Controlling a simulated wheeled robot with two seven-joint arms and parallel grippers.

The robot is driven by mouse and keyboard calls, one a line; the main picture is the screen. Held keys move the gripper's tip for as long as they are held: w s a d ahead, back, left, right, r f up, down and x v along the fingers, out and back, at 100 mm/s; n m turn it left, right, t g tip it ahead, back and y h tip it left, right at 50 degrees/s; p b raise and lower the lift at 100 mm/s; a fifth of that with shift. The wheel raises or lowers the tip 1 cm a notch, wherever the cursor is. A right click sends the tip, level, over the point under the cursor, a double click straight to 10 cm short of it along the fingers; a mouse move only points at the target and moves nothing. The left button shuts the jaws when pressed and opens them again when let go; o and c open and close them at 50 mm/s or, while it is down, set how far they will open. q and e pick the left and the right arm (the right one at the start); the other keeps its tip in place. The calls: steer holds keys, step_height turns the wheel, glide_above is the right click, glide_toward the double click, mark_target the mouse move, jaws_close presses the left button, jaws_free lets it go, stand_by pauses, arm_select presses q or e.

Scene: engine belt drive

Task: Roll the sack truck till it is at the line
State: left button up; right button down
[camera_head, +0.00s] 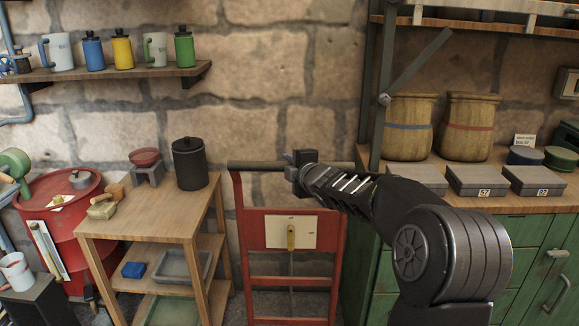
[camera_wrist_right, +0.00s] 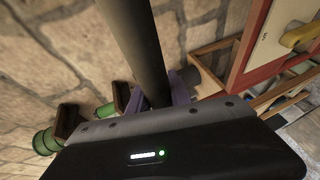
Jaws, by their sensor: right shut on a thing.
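The red sack truck (camera_head: 255,232) stands upright against the stone wall, between the wooden side table and the green cabinet. Its dark crossbar handle (camera_head: 252,166) runs along the top, and a pale card with a yellow piece is on its front panel. In the right wrist view the dark bar (camera_wrist_right: 137,42) runs between the purple fingers (camera_wrist_right: 170,90). The truck's wheels and the line on the floor are out of sight. My left gripper is not in view.
The wooden side table (camera_head: 140,208) with a black canister (camera_head: 189,164) stands close on the truck's left. The green cabinet (camera_head: 522,232) with sacks and grey boxes is close on its right. A red drum (camera_head: 62,225) is at the far left.

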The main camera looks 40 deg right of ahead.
steer(key=c, duration=1.2)
jaws_free()
steer(key=shift+b+v, duration=1.9)
steer(key=shift+v, duration=2)
